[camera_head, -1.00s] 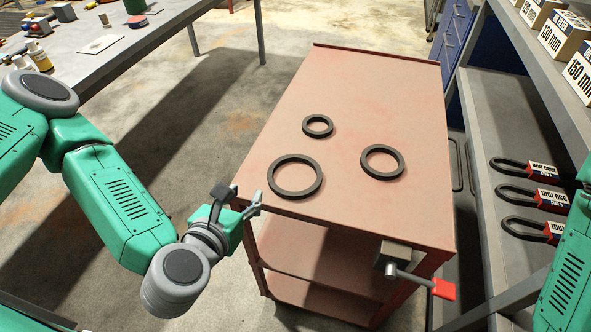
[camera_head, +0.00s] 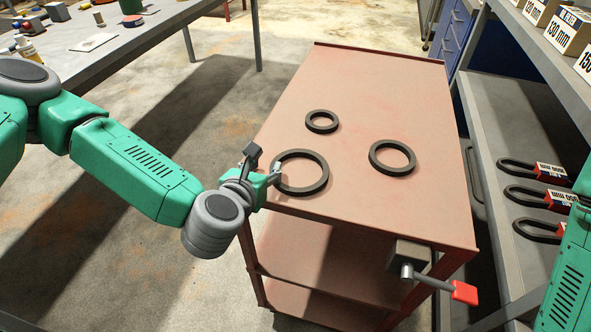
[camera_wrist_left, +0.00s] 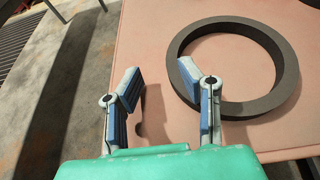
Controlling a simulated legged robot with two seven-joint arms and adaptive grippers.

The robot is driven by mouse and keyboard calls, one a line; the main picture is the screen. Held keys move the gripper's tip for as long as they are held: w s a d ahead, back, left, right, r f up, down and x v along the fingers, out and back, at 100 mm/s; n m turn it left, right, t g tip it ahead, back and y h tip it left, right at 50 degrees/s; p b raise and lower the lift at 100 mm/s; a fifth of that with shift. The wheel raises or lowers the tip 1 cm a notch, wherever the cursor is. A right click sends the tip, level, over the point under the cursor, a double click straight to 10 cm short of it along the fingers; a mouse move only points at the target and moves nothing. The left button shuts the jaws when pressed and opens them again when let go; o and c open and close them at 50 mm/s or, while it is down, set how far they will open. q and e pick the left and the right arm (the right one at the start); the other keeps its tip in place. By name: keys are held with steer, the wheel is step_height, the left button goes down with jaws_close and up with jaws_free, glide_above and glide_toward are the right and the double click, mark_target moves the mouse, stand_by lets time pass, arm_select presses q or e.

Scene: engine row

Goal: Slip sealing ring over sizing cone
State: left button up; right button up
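Three dark sealing rings lie flat on the reddish cart top: a large one (camera_head: 304,191) at the front left, a small one (camera_head: 322,131) behind it and a medium one (camera_head: 394,172) to the right. My left gripper (camera_head: 264,162) is open and empty at the cart's left edge, beside the large ring. In the left wrist view, the left gripper (camera_wrist_left: 160,74) has its right finger overlapping the large ring's near left band (camera_wrist_left: 288,72), while the left finger is outside it. Whether they touch is unclear. I cannot identify a sizing cone. My right gripper is out of view.
The cart top (camera_head: 365,80) is clear behind the rings. A grey block with a red-ended handle (camera_head: 464,292) sits at its front right. Shelving with looped, labelled items (camera_head: 535,197) and boxes (camera_head: 570,30) stands right. A cluttered bench (camera_head: 150,38) is at upper left.

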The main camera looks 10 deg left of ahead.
arm_select(q)
steer(key=shift+w+f, duration=0.25)
steer(key=shift+w, duration=0.25)
steer(key=shift+w+d, duration=0.15)
steer(key=shift+w, duration=0.05)
steer(key=shift+d, duration=0.75)
steer(key=shift+c, duration=1.4)
jaws_close()
steer(key=shift+a, duration=0.6)
steer(key=shift+a+r, duration=0.1)
steer(key=shift+r, duration=0.15)
steer(key=r, duration=0.6)
steer(key=d+r+p, duration=0.1)
steer(key=r, duration=0.2)
steer(key=shift+a+r, duration=0.25)
steer(key=shift+a, duration=0.1)
